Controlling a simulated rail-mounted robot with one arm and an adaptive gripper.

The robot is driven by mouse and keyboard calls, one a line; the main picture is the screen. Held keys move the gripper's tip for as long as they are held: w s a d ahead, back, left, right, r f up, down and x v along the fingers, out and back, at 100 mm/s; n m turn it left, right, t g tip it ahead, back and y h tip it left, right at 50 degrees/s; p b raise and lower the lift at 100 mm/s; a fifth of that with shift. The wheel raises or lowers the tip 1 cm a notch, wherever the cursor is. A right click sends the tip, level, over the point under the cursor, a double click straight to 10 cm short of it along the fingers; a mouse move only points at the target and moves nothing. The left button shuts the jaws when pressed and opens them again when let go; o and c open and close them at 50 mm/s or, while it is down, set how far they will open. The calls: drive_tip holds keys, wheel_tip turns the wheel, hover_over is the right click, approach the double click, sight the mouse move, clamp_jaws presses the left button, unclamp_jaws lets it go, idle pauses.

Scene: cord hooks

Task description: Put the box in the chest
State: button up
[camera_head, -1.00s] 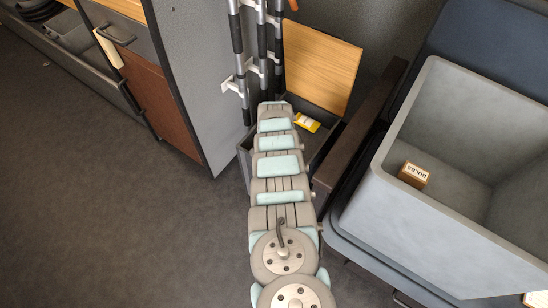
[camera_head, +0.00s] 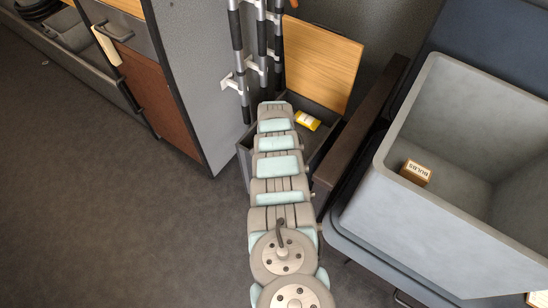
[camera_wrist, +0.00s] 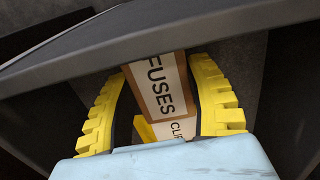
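The chest (camera_head: 244,160) is a dark grey open box with its wooden lid (camera_head: 320,60) raised against the wall. A yellow box with a white label (camera_head: 308,120) lies inside it; in the wrist view its label (camera_wrist: 181,128) starts "CLI". My gripper (camera_wrist: 158,62) is hidden behind my arm in the head view. In the wrist view its yellow fingers flank a brown box labelled FUSES (camera_wrist: 160,85) and appear to touch both its sides. The yellow box lies beyond it. A dark rim crosses close to the fingertips.
A large grey bin (camera_head: 432,70) on the right holds a brown BULBS box (camera_head: 415,173). Another light box (camera_head: 537,299) shows at the lower right edge. A cabinet (camera_head: 190,70) is at left. The left floor is clear.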

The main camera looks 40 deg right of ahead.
drive_tip(key=o, duration=0.5)
drive_tip(key=shift+r, duration=0.1)
drive_tip(key=shift+w+d+r, duration=0.1)
drive_tip(key=shift+r, duration=1.3)
wheel_tip(320, 180, up, 7)
drive_tip(key=shift+f, duration=0.2)
drive_tip(key=shift+r, duration=1.25)
